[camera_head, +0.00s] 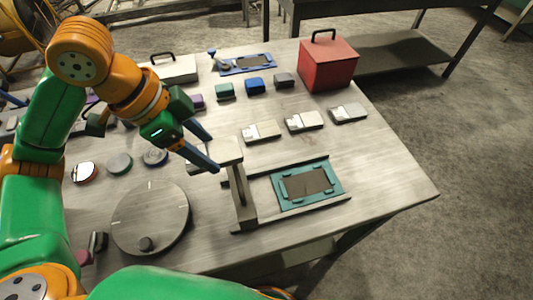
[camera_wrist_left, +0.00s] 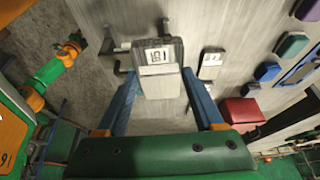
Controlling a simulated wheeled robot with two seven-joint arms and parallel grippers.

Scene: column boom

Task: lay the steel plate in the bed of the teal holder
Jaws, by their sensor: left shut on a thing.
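My left gripper (camera_head: 206,156) is shut on a pale grey steel plate (camera_head: 226,152). In the left wrist view the plate (camera_wrist_left: 160,84) sits between my two blue fingers (camera_wrist_left: 163,104), with a white printed label at its far end. The teal holder (camera_head: 279,190) lies flat on the table, right of and nearer than the plate. Its dark bed looks empty. My left gripper is above the table, left of the holder. An arm of mine shows small at the left of the left wrist view; its right gripper (camera_wrist_left: 78,46) is too small to read.
A dark frame (camera_head: 240,200) with an upright and rails stands around the holder, close to the held plate. Labelled blocks (camera_head: 304,122) lie behind. A red box (camera_head: 328,65) stands at the back right, a round disc (camera_head: 150,215) at the front left. Table right of the holder is clear.

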